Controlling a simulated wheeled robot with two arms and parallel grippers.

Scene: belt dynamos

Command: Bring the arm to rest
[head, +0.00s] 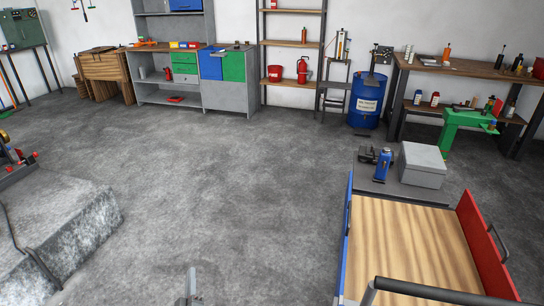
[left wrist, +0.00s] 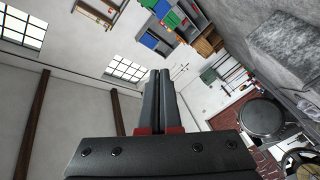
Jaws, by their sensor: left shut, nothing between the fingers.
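My left gripper (head: 191,286) shows at the bottom edge of the head view, left of centre, above the bare floor. In the left wrist view its two dark fingers (left wrist: 158,78) lie side by side, shut, with nothing held between them. That view is tilted and looks across the room towards the walls and windows. Most of my left arm is out of the head view. My right gripper is in neither view.
A cart with a wooden deck (head: 410,248) and red side panel (head: 484,242) stands at the lower right, with a grey box (head: 422,165) behind. A grey stone-like block (head: 60,235) is at the left. The concrete floor between (head: 220,185) is clear. Workbenches (head: 470,70) line the wall.

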